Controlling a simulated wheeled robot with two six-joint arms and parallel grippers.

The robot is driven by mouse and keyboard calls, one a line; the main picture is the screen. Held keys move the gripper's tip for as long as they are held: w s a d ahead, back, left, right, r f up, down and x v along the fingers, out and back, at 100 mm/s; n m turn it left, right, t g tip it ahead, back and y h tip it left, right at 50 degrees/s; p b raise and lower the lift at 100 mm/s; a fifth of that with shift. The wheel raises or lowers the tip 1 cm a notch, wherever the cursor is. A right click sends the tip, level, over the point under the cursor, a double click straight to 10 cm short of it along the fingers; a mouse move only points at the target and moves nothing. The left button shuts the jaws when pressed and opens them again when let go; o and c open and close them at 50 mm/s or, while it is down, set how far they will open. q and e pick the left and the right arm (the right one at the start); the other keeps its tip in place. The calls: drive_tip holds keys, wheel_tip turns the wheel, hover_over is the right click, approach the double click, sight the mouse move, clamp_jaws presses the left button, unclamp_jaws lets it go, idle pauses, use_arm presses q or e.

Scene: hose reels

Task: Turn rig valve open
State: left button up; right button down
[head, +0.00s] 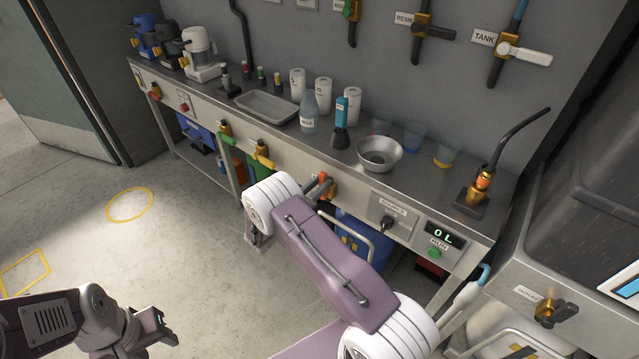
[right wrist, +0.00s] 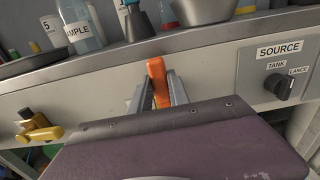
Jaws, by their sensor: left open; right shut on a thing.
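A valve with an orange handle (head: 323,178) and brass body sits on the front panel of the steel bench. No label naming it is readable, so I cannot confirm it is the rig valve. In the right wrist view the orange handle (right wrist: 157,75) stands close to upright between the fingers of my right gripper (right wrist: 159,92), which is shut on it. My left gripper (head: 163,328) is open and empty, low at the left above the floor.
Other valves line the bench front, one with a yellow handle (right wrist: 40,130) left of my right gripper. A SOURCE selector knob (head: 388,223) and a display (head: 439,235) reading "0L" are to its right. A metal bowl (head: 379,154) and bottle (head: 309,112) stand above. Floor at left is clear.

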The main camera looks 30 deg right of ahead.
drive_tip(key=c, duration=1.2)
unclamp_jaws()
drive_tip(key=shift+c, duration=0.2)
drive_tip(key=shift+a, duration=0.1)
drive_tip(key=p+v, duration=0.1)
drive_tip(key=v, duration=0.8)
